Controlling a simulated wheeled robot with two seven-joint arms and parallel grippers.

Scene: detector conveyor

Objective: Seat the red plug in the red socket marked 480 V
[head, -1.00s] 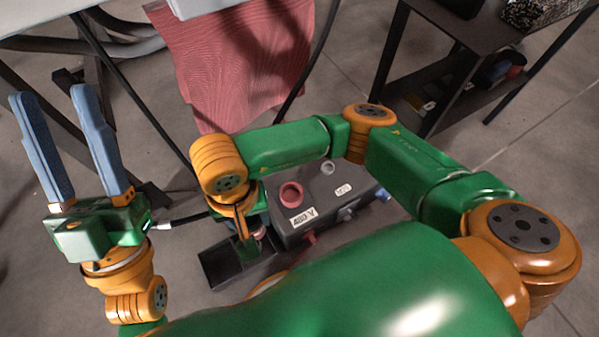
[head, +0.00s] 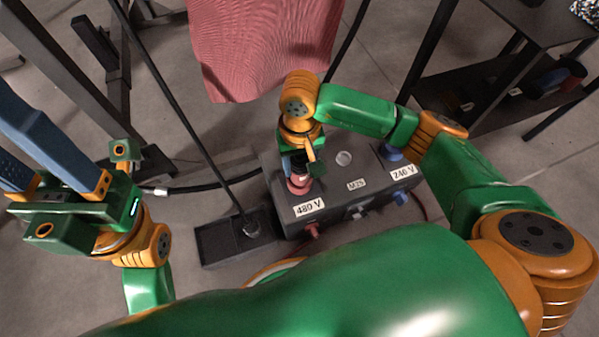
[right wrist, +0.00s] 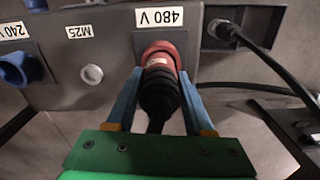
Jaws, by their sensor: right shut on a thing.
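In the right wrist view, the red plug (right wrist: 161,57) with its black ribbed body (right wrist: 158,92) sits between my blue fingers. My right gripper (right wrist: 159,82) is shut on it, and it also shows in the head view (head: 298,168). The plug's red front is lined up with and meets the red socket under the 480 V label (right wrist: 159,17); how deep it sits cannot be told. The plug covers most of the socket. In the head view the plug end shows red (head: 298,186) above the label. My left gripper (head: 12,150) is open and empty, its fingertips partly cut off.
The dark box (head: 330,205) also carries a pale M25 port (head: 344,158) and a blue 240 V socket (head: 390,152). A dark tray (head: 222,256) stands left of it. A black cable (head: 200,187) runs behind the tray. A dark shelf (head: 475,105) stands at right.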

